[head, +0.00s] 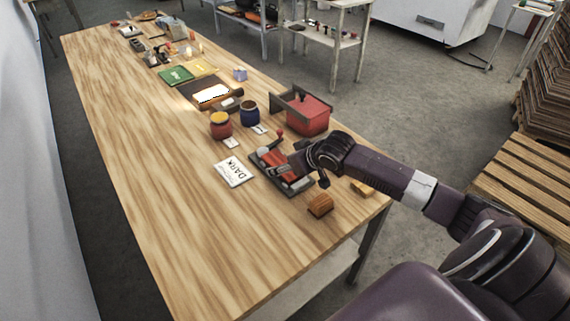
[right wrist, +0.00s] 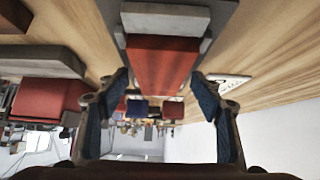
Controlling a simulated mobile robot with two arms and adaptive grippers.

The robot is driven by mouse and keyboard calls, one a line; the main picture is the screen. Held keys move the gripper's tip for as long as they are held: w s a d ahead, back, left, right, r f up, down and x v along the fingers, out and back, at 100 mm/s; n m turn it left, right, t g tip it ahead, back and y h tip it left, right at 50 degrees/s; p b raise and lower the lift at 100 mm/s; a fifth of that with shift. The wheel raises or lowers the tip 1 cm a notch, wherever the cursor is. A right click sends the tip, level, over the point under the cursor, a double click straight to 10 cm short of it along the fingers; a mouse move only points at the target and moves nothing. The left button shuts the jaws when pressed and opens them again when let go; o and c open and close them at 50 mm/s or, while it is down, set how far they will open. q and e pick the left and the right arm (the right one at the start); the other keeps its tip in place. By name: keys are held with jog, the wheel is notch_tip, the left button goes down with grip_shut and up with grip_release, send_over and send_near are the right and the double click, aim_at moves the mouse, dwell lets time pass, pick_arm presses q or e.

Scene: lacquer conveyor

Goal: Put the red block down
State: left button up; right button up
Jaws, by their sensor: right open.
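The red block (head: 273,161) lies in a dark tray (head: 257,163) near the table's right edge, with a light grey piece (head: 263,152) beside it. In the right wrist view the red block (right wrist: 162,66) sits centred between the fingers, with a grey piece (right wrist: 165,18) at its far end. My right gripper (head: 298,163) is low over the tray; in its wrist view its two fingers (right wrist: 160,78) are apart on either side of the block, and I see a gap on each side. My left gripper is not in view.
A red box (head: 308,116) with a dark back stands behind the tray. A wooden piece (head: 320,205) lies in front. The table's left side (head: 150,170) is clear.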

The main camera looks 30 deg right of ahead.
jog(key=shift+r, duration=0.1)
jog(key=v, duration=1)
jog(key=shift+s+d, duration=0.1)
jog(key=shift+d, duration=0.05)
jog(key=shift+v, duration=0.95)
